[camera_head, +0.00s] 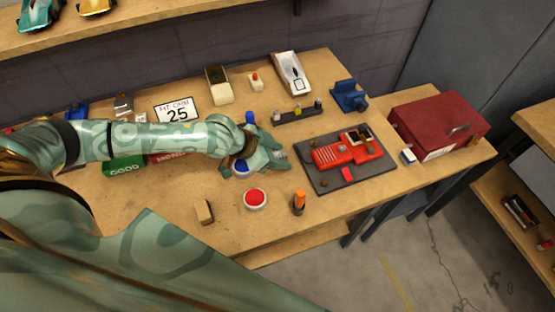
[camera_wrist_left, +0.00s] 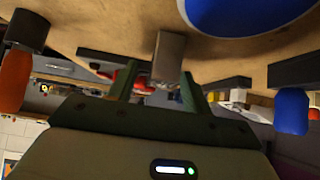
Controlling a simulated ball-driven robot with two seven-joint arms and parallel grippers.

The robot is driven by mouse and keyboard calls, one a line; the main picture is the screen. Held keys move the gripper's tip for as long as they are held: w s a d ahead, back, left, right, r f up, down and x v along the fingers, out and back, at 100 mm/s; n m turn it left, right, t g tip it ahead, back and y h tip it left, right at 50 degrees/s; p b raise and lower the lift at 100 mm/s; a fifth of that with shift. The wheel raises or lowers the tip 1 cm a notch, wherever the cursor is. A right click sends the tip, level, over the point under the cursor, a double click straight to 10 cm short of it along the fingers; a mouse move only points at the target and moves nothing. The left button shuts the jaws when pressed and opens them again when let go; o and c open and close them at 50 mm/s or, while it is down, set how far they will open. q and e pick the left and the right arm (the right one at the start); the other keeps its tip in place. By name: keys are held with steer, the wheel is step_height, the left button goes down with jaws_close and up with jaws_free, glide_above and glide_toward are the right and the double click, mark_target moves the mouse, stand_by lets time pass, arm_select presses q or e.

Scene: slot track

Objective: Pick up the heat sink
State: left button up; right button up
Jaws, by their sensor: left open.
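A small grey block, which looks like the heat sink, stands on the wooden workbench (camera_head: 330,215). In the left wrist view the heat sink (camera_wrist_left: 168,56) lies just ahead of and partly between my two finger tips, closer to the right finger. My left gripper (camera_head: 281,160) is open and low over the bench, and it also shows in the left wrist view (camera_wrist_left: 160,88). In the head view the heat sink (camera_head: 280,153) is mostly hidden by the fingers. I cannot tell whether a finger touches it. My right gripper is not in view.
A blue button (camera_head: 240,167) lies under the left wrist. A red button (camera_head: 255,198) and an orange-handled tool (camera_head: 299,201) stand in front. A dark mat (camera_head: 328,184) with red parts lies right. A red toolbox (camera_head: 437,120) stands farther right.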

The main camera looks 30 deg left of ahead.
arm_select(q)
steer(key=shift+x, duration=0.95)
steer(key=shift+a, duration=0.15)
jaws_close()
steer(key=shift+r, duration=0.1)
